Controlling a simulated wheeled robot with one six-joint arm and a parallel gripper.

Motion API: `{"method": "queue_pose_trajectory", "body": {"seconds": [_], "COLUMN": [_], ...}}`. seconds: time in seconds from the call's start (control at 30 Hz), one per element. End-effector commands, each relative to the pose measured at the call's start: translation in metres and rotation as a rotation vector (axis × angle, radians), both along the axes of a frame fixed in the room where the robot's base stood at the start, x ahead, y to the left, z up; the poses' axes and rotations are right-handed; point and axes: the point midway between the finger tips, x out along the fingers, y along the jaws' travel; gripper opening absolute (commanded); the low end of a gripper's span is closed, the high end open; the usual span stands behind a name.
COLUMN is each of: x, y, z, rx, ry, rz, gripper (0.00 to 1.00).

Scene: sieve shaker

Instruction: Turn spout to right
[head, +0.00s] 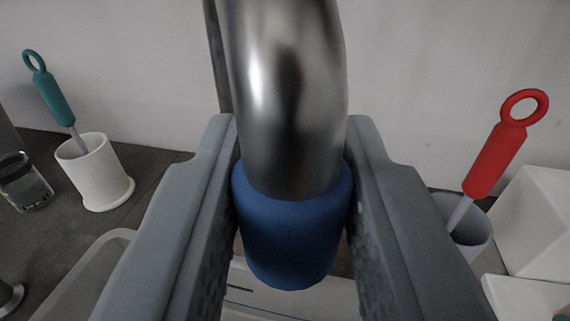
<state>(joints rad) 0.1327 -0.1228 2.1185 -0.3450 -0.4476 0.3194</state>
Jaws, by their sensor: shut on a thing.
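The spout (287,90) is a thick, shiny metal tube that comes down from the top middle of the head view. Its lower end carries a blue collar (290,238). My gripper (292,235) has its two grey fingers on either side of the blue collar and is shut on it. The collar sits between the textured inner pads. The spout's upper part and base are out of view.
A teal-handled brush (52,92) stands in a white cup (97,175) at left, beside a glass jar (24,182). A red-handled brush (494,158) stands in a grey cup (470,235) at right, near white boxes (540,222). A pale wall (430,70) is behind.

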Motion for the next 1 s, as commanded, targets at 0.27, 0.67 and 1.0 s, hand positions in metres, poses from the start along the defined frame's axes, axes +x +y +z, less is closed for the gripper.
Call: {"method": "queue_pose_trajectory", "body": {"seconds": [0.27, 0.67, 1.0], "x": [0.0, -0.015, -0.067], "y": [-0.001, -0.001, -0.002], "z": [0.001, 0.002, 0.001], "rx": [0.0, 0.0, -0.001], "ry": [-0.001, -0.003, -0.002], "rz": [-0.002, -0.002, -0.003], "gripper": [0.46, 0.46, 0.46]}}
